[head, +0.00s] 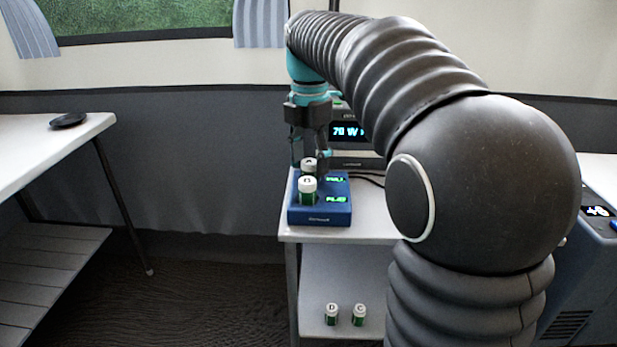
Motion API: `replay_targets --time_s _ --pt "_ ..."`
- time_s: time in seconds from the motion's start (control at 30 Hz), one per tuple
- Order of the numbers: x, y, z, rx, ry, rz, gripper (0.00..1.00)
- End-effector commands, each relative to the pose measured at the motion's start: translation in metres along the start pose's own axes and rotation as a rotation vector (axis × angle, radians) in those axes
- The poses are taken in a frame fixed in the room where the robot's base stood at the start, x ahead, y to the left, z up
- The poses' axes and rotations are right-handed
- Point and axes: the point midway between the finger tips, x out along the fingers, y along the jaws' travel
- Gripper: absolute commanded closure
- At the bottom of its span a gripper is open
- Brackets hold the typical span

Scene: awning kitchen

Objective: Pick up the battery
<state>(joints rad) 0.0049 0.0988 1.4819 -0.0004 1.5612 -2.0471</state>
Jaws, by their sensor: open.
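Two green batteries with white lettered caps stand upright in a blue charger (320,217) on the small table. The near battery (307,190) shows clearly; the far battery (309,164) is partly hidden behind it and by my gripper. Two more batteries, one marked D (331,315) and one marked C (359,316), stand on the lower shelf. My gripper (310,152) points down over the back of the charger and is open. Its fingers are around or just beside the far battery's top; I cannot tell whether they touch it.
A device with a lit display (349,132) stands behind the charger. A white table (45,140) with a black disc (68,120) is at the left. A blue-grey unit (585,265) stands at the right. Open floor lies between the tables.

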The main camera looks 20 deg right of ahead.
Motion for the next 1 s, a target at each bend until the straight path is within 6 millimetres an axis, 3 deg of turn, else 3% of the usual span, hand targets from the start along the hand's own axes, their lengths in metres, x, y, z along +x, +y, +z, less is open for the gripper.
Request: replay_targets --time_s 0.1,0.37,0.6,1.0 --pt "0.011 -0.0003 0.0 0.0 0.001 -0.001 0.37" --pt "0.0126 0.0 0.0002 0.0 0.0 0.0 0.37" --pt "0.0125 -0.0001 0.0002 0.0 0.0 0.0 0.94" --pt "0.0094 0.0 0.0003 0.0 0.0 0.0 0.97"
